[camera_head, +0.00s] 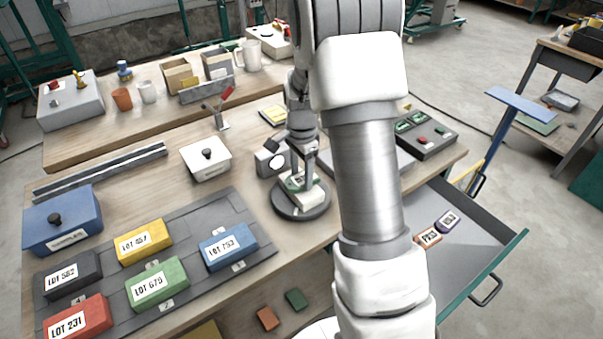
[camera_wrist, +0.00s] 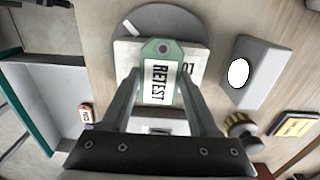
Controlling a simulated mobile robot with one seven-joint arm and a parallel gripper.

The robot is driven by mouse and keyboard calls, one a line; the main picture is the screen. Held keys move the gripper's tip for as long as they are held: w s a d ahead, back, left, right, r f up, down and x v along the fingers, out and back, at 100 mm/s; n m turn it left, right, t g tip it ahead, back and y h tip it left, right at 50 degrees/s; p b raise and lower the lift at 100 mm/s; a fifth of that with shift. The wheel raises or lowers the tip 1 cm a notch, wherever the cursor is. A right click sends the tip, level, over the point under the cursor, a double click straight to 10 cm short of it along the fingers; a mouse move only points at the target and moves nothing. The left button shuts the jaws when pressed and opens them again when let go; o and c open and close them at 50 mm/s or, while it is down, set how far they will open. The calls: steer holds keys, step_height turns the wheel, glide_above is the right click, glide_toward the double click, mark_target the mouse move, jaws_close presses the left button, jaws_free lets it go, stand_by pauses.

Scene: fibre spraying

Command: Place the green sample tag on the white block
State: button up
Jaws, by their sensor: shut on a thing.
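The green sample tag (camera_wrist: 160,75) has a white label reading RETEST and a hole at its far end. My gripper (camera_wrist: 156,96) is shut on it, with one finger along each side. In the head view the tag (camera_head: 295,182) shows at my gripper (camera_head: 298,172), directly over the white block (camera_head: 310,198). The white block (camera_wrist: 202,56) lies behind the tag in the wrist view, partly covered by it, with some dark print visible. The block stands on a round grey base (camera_head: 302,212). I cannot tell whether the tag touches the block.
A grey device with a white round face (camera_head: 272,160) stands left of the base. Coloured lot boxes, including a green one (camera_head: 157,285), sit on a grey mat at left. An open drawer (camera_head: 475,255) at right holds an orange tag (camera_head: 428,237) and a purple tag (camera_head: 448,220).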

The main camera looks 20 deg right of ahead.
mark_target(302, 179)
steer(key=shift+f, duration=0.2)
steer(key=o, duration=1.3)
steer(key=shift+o, duration=0.2)
steer(key=shift+r, duration=0.1)
step_height(302, 179, up, 11)
steer(key=s+a+r+n+t, duration=0.3)
steer(key=s+a+r+n, duration=0.35)
steer(key=s+r, duration=0.4)
steer(key=s+a+r+n+t, duration=0.1)
steer(key=s+a+n+t, duration=0.1)
steer(key=s+n, duration=0.7)
steer(key=s+a, duration=0.1)
steer(key=s, duration=0.3)
steer(key=shift+a+r+t+p, duration=0.15)
steer(key=shift+a+t+p, duration=0.05)
steer(key=shift+t+p, duration=0.15)
